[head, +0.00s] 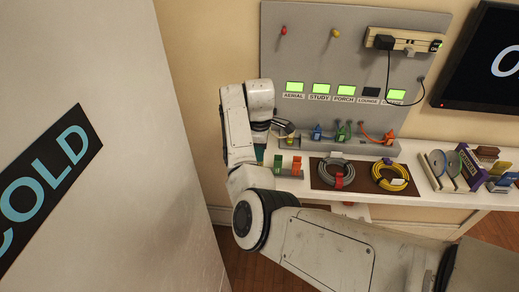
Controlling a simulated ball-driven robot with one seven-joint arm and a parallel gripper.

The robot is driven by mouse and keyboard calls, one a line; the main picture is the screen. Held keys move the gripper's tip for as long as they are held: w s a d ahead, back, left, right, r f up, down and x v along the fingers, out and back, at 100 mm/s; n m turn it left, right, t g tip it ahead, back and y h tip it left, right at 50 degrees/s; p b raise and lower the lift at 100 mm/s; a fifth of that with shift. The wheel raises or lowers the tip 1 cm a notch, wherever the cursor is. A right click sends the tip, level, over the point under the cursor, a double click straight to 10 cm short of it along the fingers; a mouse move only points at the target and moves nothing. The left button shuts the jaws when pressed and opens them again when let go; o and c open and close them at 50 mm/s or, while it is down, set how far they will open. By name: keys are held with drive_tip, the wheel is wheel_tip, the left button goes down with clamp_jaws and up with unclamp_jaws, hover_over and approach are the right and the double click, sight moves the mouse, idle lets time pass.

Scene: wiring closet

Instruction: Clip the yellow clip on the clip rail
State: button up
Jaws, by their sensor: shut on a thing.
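My gripper (278,127) is low in front of the grey panel, left of the plugs, and partly hidden by my wrist. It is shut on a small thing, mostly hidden. A yellowish patch shows at its tip, likely the yellow clip (290,127), but its outline is unclear. Below and just right of my gripper, a green clip (278,161) and an orange clip (297,166) stand upright on the shelf, seemingly on the clip rail (287,173). My arm hides the rail's left end. I cannot tell whether the held thing touches anything.
Blue (317,132), green (340,133) and orange plugs (388,138) with cables stand along the panel's foot. A grey coil (324,175) and a yellow coil (403,177) lie on a brown mat (361,187). A door (150,210) stands close on the left.

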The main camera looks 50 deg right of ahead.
drive_tip(key=shift+f, duration=0.6)
drive_tip(key=shift+f, duration=0.35)
drive_tip(key=shift+f, duration=0.15)
drive_tip(key=o, duration=1.1)
drive_tip(key=shift+w+d, duration=0.1)
drive_tip(key=shift+r+p, duration=2.2)
drive_tip(key=shift+r, duration=0.1)
